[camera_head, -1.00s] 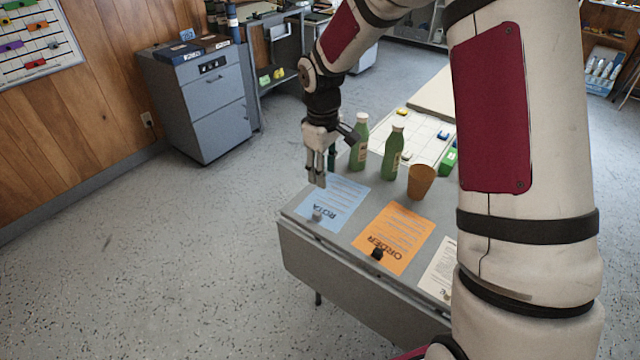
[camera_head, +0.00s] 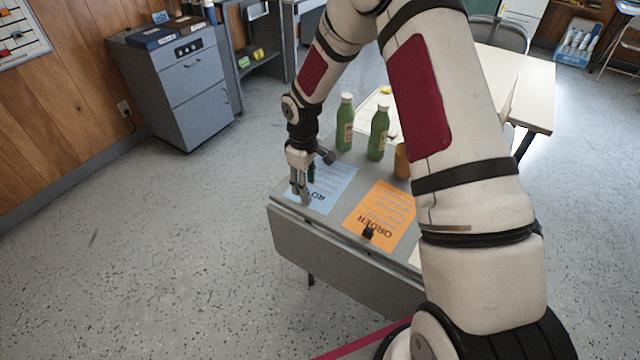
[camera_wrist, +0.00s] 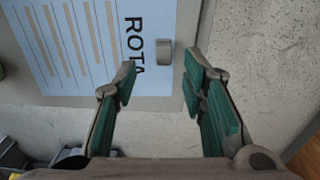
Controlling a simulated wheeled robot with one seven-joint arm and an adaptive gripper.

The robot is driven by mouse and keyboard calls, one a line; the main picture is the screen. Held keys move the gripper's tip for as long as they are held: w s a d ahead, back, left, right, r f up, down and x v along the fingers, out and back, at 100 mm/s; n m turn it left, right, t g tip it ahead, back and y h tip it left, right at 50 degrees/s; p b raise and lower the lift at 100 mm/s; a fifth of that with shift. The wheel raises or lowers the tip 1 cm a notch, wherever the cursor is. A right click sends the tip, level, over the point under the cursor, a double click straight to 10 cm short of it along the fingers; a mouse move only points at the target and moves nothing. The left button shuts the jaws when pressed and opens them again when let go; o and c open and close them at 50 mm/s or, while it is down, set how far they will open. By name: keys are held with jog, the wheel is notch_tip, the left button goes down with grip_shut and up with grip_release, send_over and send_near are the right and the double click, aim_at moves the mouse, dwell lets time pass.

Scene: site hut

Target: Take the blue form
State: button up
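The blue form (camera_head: 336,181), headed ROTA, lies flat at the left corner of the grey table, close to the front edge. In the wrist view the blue form (camera_wrist: 85,45) fills the upper left, with a small grey block (camera_wrist: 165,52) beside its heading, at the table edge. My gripper (camera_head: 301,196) is low over the form's left, near part and hides some of it. In the wrist view my gripper (camera_wrist: 159,72) is open, its two green-padded fingers well apart.
An orange ORDER form (camera_head: 382,212) with a black clip (camera_head: 368,234) lies to the right. Two green bottles (camera_head: 345,124) (camera_head: 378,134) and an orange-brown cup (camera_head: 402,160) stand behind the forms. A grey cabinet (camera_head: 185,85) stands back left. Floor left of the table is clear.

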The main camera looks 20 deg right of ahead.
jog(key=shift+s+a+f, duration=0.1)
jog(key=shift+f, duration=1.1)
jog(key=shift+s+f, duration=0.1)
jog(key=shift+f, duration=1.05)
grip_shut()
